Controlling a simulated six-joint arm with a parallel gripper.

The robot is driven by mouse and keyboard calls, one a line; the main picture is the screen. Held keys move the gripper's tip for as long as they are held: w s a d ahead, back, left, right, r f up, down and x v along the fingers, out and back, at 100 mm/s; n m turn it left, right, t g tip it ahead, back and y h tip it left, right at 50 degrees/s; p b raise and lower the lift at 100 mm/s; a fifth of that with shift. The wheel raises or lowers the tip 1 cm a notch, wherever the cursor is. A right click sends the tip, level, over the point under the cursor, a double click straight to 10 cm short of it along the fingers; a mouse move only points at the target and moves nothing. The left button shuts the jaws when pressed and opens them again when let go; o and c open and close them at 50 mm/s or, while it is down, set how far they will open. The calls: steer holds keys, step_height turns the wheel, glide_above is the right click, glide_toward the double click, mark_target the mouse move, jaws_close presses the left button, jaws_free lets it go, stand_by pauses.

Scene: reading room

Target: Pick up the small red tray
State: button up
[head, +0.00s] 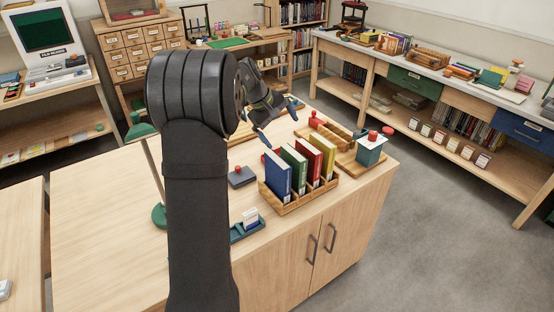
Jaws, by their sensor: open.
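My gripper (280,121) is open, with its two dark, blue-tipped fingers spread above the far part of the wooden cabinet top (110,215). Nothing shows between the fingers. I cannot make out a small red tray for certain on this top. My dark arm covers a wide strip of the top and could hide things behind it. A wooden tray-like box with a reddish inside (130,13) stands far off at the upper left, on the card-drawer cabinet (140,48).
A wooden rack (305,202) of upright coloured books stands below my gripper in the picture. A teal box with red knobs (371,150), a dark grey block (241,177) and a teal card holder (247,231) are nearby. The cabinet top's left part is mostly clear.

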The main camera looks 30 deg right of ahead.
steer(key=w+a+f+n+g+h, duration=0.1)
steer(key=w+a+f+n+h, duration=0.1)
steer(key=w+a+n+h, duration=0.55)
steer(key=w+f+n+t, duration=0.1)
steer(key=f+n, duration=0.2)
steer(key=f, duration=0.1)
steer(key=w+f+n, duration=0.2)
steer(key=f+n, duration=0.1)
steer(key=f, duration=0.1)
steer(key=w+f+n+t, duration=0.1)
steer(key=w+f+n, duration=0.1)
steer(key=f, duration=0.3)
steer(key=shift+w+a+f+n+t+h, duration=0.1)
steer(key=shift+a+n+t+h, duration=0.15)
steer(key=shift+n+t+h, duration=0.15)
steer(key=shift+w+f+n, duration=0.1)
steer(key=shift+f+n, duration=0.2)
steer(key=shift+n, duration=0.05)
steer(key=x, duration=1.7)
steer(key=shift+s+f, duration=0.25)
steer(key=c, duration=1.1)
